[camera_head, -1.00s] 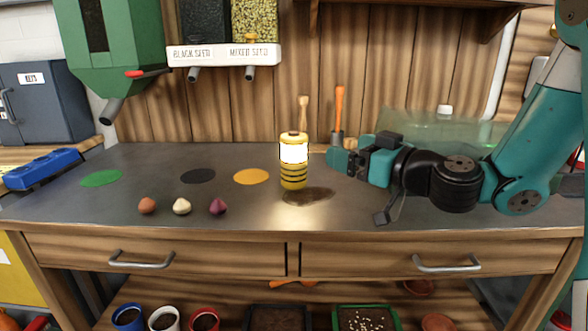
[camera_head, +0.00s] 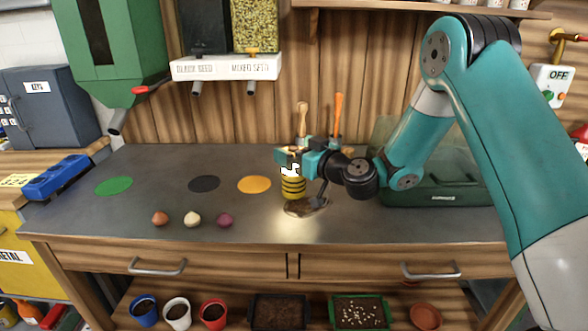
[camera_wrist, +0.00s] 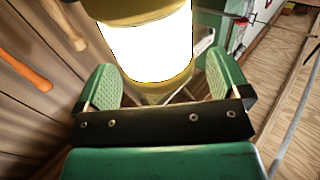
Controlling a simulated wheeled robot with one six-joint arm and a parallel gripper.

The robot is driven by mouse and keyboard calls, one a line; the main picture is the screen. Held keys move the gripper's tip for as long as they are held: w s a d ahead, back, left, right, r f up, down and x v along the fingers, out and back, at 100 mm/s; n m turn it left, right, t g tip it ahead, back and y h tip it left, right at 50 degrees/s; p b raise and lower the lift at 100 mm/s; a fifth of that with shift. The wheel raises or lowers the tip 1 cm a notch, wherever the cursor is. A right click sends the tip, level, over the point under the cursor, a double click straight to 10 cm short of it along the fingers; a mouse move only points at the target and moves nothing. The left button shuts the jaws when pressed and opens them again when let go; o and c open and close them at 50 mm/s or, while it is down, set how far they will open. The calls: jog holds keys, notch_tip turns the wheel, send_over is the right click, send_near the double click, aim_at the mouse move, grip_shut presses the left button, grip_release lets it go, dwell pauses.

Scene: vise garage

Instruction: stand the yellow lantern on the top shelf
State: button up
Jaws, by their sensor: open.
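The yellow lantern (camera_head: 293,187) stands upright on the grey bench top, with dark bands round its base. Its glowing white middle fills the upper part of the wrist view (camera_wrist: 148,45). My gripper (camera_head: 287,160) is at the lantern's upper part in the head view and hides much of it. In the wrist view my open gripper (camera_wrist: 155,88) has one green finger pad on each side of the lantern, with gaps between pads and lantern. Part of a wooden shelf (camera_head: 420,9) shows at the top of the head view, with pots on it.
Two tool handles (camera_head: 338,115) stand behind the lantern. A green-tinted clear box (camera_head: 440,185) stands to the right. Three small bulbs (camera_head: 192,219) and coloured discs (camera_head: 114,186) lie to the left. A seed dispenser (camera_head: 225,67) hangs above the bench.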

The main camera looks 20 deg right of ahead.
jog(key=shift+w+a, duration=0.25)
jog(key=shift+w, duration=0.25)
jog(key=shift+r, duration=0.1)
jog(key=c, duration=1.6)
